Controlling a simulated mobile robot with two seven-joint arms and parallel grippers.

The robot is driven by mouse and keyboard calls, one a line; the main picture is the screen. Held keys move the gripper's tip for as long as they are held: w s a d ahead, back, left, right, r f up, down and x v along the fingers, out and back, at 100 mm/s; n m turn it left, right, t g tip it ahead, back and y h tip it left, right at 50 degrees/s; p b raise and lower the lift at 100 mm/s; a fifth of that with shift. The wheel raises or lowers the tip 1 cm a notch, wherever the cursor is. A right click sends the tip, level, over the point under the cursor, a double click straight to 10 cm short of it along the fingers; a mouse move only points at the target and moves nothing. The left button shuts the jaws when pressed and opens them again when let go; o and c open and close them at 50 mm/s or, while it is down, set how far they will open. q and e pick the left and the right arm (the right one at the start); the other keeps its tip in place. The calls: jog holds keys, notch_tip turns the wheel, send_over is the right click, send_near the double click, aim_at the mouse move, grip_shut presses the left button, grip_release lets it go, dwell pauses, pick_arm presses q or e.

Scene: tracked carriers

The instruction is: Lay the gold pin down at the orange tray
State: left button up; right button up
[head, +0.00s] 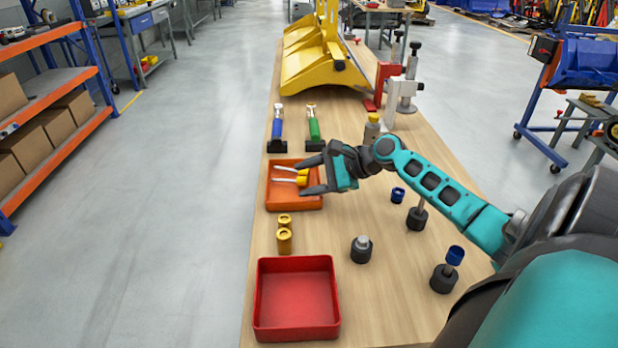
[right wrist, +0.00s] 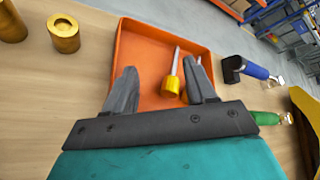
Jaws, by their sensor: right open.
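The orange tray (head: 272,197) sits on the bench and also shows in the right wrist view (right wrist: 130,48). Two pins with gold heads and pale shafts appear in it, lying on their sides. One gold pin (right wrist: 172,84) shows clearly in the right wrist view; the second pin's shaft (right wrist: 198,61) is partly hidden by a finger. In the head view the gold heads (head: 302,177) lie between the jaws. My right gripper (head: 308,176) is open over the tray, its fingers apart, with no pin visibly clamped. My left gripper is not in view.
A red tray (head: 297,336) stands nearer me. Gold cylinders (head: 285,241) stand between the trays. Dark-based posts (head: 361,251) and a blue ring (head: 398,195) are to the right.

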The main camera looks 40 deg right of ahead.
jog(key=shift+s, duration=0.1)
jog(key=p+v, duration=0.1)
jog(key=v, duration=1.1)
jog(key=shift+s+d+r, duration=0.15)
jog(key=shift+s+d, duration=0.05)
jog(key=shift+s, duration=0.05)
dwell(0.4)
